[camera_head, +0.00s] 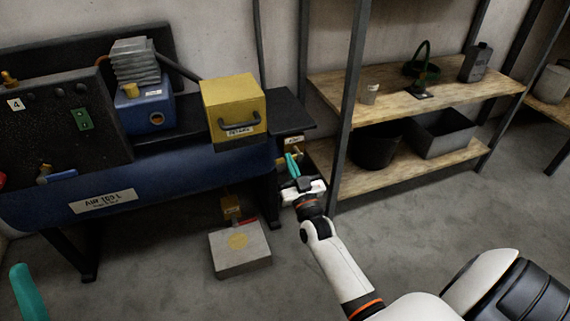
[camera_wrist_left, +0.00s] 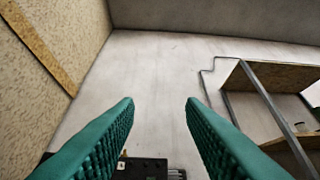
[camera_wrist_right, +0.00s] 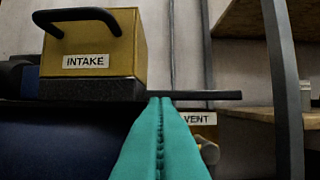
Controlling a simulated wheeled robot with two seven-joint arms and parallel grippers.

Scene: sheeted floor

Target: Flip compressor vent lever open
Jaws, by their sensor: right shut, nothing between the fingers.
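The compressor has a blue tank (camera_head: 190,178) with a white AIR label. At its right end, below a dark plate, sits a yellow block labelled VENT (camera_wrist_right: 200,117), with a brass-coloured round part (camera_wrist_right: 208,150) under it. The block shows small in the head view (camera_head: 294,140). I cannot make out a lever there or its position. My right gripper (camera_head: 293,163) is shut and empty, its teal fingers just in front of the VENT block; they hide its left part in the right wrist view (camera_wrist_right: 160,102). My left gripper (camera_wrist_left: 160,103) is open and empty, away from the compressor.
A yellow INTAKE box (camera_head: 232,104) with a black handle stands on the tank's dark top plate (camera_head: 290,112). A shelf post (camera_head: 350,95) stands close right of my right gripper. A grey pad (camera_head: 240,250) with a red lever (camera_head: 247,221) lies below the tank.

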